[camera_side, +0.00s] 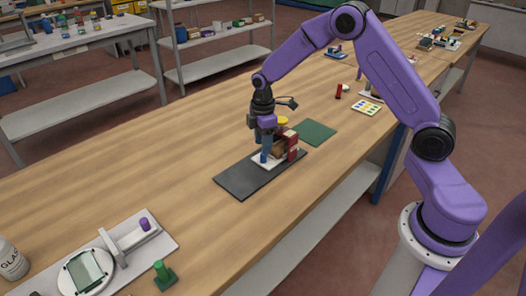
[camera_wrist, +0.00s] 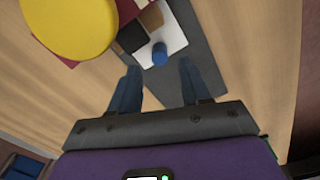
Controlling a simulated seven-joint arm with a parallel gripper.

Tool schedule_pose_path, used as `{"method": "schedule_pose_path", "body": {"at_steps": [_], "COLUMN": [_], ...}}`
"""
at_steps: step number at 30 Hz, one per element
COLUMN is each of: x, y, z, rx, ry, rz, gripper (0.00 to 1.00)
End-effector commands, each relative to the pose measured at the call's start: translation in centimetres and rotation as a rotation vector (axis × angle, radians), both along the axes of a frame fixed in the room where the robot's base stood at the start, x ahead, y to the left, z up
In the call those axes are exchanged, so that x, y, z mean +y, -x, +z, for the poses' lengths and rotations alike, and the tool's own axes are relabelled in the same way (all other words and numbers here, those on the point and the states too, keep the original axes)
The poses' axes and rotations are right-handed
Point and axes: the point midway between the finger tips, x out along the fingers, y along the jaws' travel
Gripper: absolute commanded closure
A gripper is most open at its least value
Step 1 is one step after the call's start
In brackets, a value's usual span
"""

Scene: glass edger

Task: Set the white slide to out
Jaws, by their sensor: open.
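A white plate (camera_wrist: 176,38) with a blue round knob (camera_wrist: 159,54) on it lies on a dark grey base; it looks like the white slide. In the side view the white plate (camera_side: 281,162) shows only in part below my gripper. My gripper (camera_wrist: 160,72) is open and points down over the dark base (camera_side: 245,181). In the wrist view the knob is between and slightly beyond the fingertips; I cannot tell whether they touch it. In the side view my gripper (camera_side: 266,157) hides the knob. Brown and dark blocks (camera_wrist: 132,36) stand beside the knob.
A red block (camera_side: 291,146) and a yellow round top (camera_wrist: 68,22) stand close to my fingers. A green mat (camera_side: 317,133) lies behind. At the front left is another white fixture with a purple knob (camera_side: 145,224) and a green knobbed piece (camera_side: 162,273). The bench between is clear.

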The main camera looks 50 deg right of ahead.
Motion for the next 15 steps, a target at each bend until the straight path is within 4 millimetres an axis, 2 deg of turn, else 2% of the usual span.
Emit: {"method": "schedule_pose_path", "body": {"at_steps": [1, 6, 15], "x": [0.0, 0.0, 0.0], "y": [0.1, 0.0, 0.0], "z": [-0.9, -3.0, -4.0], "rx": [0.002, 0.001, -0.001], "ry": [0.000, 0.001, -0.001], "rz": [-0.001, -0.001, -0.001], "gripper": [0.53, 0.53, 0.53]}}
